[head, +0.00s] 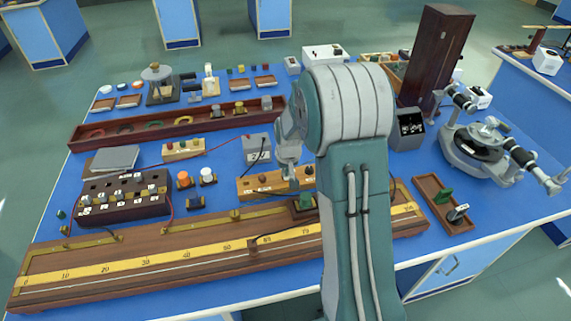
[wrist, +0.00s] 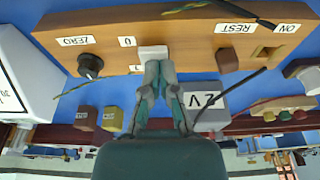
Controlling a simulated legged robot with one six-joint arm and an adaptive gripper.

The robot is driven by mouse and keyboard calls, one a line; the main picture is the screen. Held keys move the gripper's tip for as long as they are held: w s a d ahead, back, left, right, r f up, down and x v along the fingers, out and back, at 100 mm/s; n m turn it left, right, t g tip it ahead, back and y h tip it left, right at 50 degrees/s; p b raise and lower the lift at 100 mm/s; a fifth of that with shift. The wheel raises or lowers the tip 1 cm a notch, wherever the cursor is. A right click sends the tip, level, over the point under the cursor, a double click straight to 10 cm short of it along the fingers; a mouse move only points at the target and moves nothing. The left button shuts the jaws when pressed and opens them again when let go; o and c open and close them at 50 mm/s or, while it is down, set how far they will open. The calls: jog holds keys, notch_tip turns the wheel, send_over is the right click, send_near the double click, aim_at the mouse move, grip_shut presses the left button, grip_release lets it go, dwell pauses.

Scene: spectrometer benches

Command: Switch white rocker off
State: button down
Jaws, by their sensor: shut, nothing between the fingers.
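The white rocker (wrist: 152,52) sits on the face of a wooden box (wrist: 195,40), between small labels, one reading 0. My gripper (wrist: 158,66) is shut and empty, its fingertips at the rocker's edge. They look touching or very close; I cannot tell which. The fingertips hide part of the rocker and the label beside it, and its tilt is not clear. In the head view the wooden box (head: 252,186) lies mid-bench, with my gripper (head: 289,176) at its face; the rocker is hidden there.
The box also carries a black knob (wrist: 90,66) marked ZERO and a REST/ON slot (wrist: 266,52). A grey 2V box (wrist: 204,98) stands close by. A long scale board (head: 170,257) lies in front, a dark terminal box (head: 120,203) to the left. Thin wires cross the bench.

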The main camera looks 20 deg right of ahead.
jog(key=shift+s+f, duration=0.15)
jog(key=shift+f, duration=0.2)
dwell(0.3)
jog(key=shift+w+d+r, duration=0.1)
jog(key=shift+w+r, duration=0.3)
jog(key=shift+w, duration=0.3)
